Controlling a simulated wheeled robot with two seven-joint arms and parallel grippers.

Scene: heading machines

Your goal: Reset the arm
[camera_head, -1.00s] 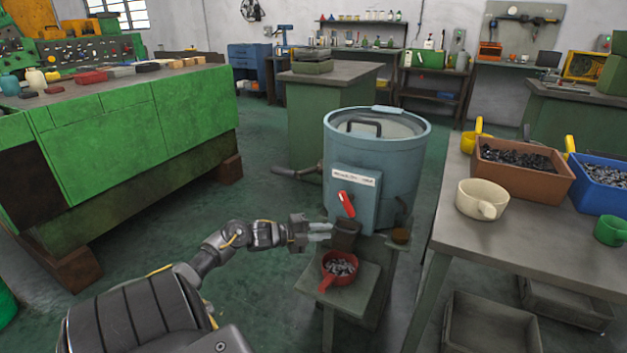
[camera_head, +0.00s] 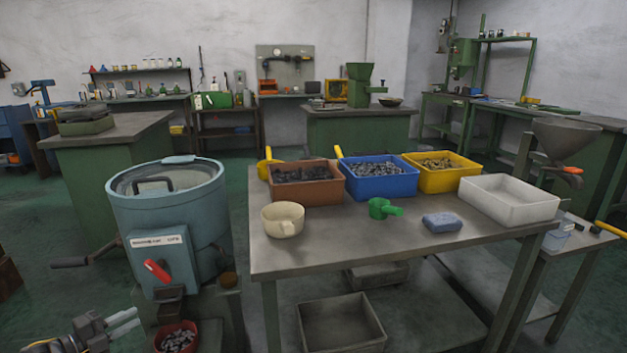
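My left gripper (camera_head: 122,323) is at the lower left of the head view, beside the blue drum machine's lower front. Its two pale fingers point right and show a gap between them, with nothing held. The blue drum machine (camera_head: 202,231) has a lid handle on top and a red lever (camera_head: 157,271) on its front box. My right gripper is out of view.
A grey bin (camera_head: 342,325) stands below.

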